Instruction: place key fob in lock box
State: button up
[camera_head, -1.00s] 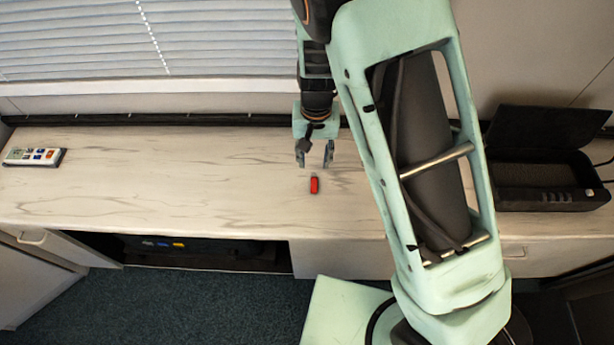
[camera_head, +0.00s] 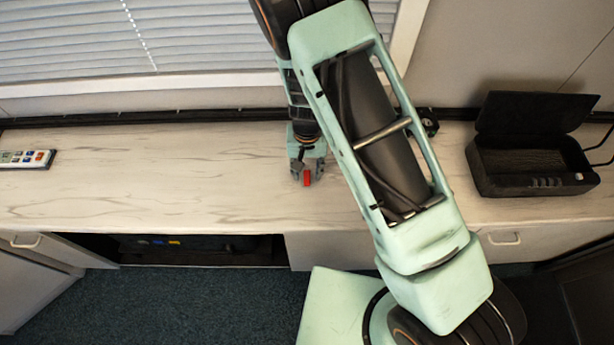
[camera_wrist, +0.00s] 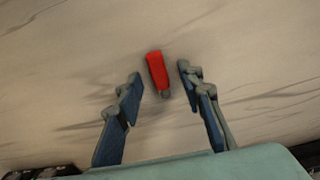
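The red key fob (camera_head: 307,179) lies on the pale wood-grain counter (camera_head: 180,190), near its front edge. It also shows in the wrist view (camera_wrist: 157,70), just beyond and between my fingertips, with a small grey ring at its near end. My gripper (camera_head: 307,172) is open at the fob; in the wrist view the two fingers (camera_wrist: 160,84) stand apart on either side with gaps to it. The black lock box (camera_head: 530,180) stands at the right of the counter with its lid (camera_head: 535,113) raised and its inside visible.
A white remote (camera_head: 27,158) lies at the counter's far left. A small dark round object (camera_head: 428,121) is partly hidden behind my arm. Window blinds (camera_head: 200,35) are behind. The counter between remote and gripper is clear.

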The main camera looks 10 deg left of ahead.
grip_shut()
jog(key=shift+r, duration=0.15)
jog(key=shift+r, duration=0.2)
notch_tip(320, 180, up, 2)
jog(key=shift+a, duration=0.1)
jog(key=s+d+r, duration=0.8)
jog(key=d+r, duration=0.2)
jog(key=d, duration=0.1)
jog(key=shift+s+r+b, duration=0.15)
jog(key=shift+s+b, duration=0.15)
jog(key=shift+s, duration=0.05)
